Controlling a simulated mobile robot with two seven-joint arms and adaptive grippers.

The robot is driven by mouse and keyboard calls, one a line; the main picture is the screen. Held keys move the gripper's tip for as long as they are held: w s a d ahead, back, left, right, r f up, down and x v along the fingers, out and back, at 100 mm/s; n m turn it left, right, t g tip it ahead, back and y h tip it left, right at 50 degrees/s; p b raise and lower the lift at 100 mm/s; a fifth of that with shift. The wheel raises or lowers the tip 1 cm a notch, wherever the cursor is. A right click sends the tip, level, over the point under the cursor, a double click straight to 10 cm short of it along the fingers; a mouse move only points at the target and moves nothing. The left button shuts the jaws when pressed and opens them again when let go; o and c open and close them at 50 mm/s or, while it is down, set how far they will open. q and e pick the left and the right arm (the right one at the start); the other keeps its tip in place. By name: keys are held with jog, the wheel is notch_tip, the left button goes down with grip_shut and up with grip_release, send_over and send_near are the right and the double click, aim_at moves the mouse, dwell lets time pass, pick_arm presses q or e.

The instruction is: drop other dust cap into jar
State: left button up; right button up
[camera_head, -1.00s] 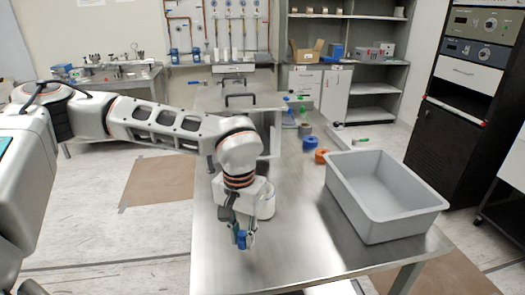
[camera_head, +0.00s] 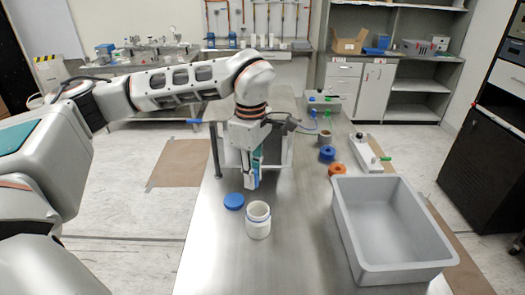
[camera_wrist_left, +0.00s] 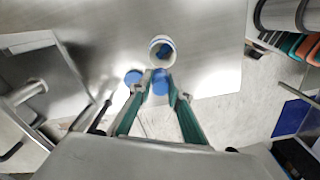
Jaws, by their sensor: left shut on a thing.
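The white jar (camera_head: 258,222) stands upright and open on the steel table. The left wrist view looks into the jar's mouth (camera_wrist_left: 161,42), where something blue lies inside. My left gripper (camera_head: 252,178) is shut on a small blue dust cap (camera_wrist_left: 160,82), held above the table just behind the jar in the head view. The dust cap is apart from the jar, and the fingers partly hide it. A round blue lid (camera_head: 234,201) lies flat on the table beside the jar, and it also shows in the left wrist view (camera_wrist_left: 133,77). My right gripper is not in view.
A large grey bin (camera_head: 350,245) stands at the right of the table. Behind it are an orange ring-like part (camera_head: 337,170), a blue one (camera_head: 327,153) and a white device (camera_head: 366,154). The table in front of the jar is clear.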

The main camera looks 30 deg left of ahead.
pick_arm(q)
jog(key=shift+w+a+r+n, duration=0.25)
jog(key=shift+w+r+n, duration=0.1)
jog(key=shift+n, duration=0.35)
jog(key=shift+f, duration=2.9)
jog(key=o, duration=0.8)
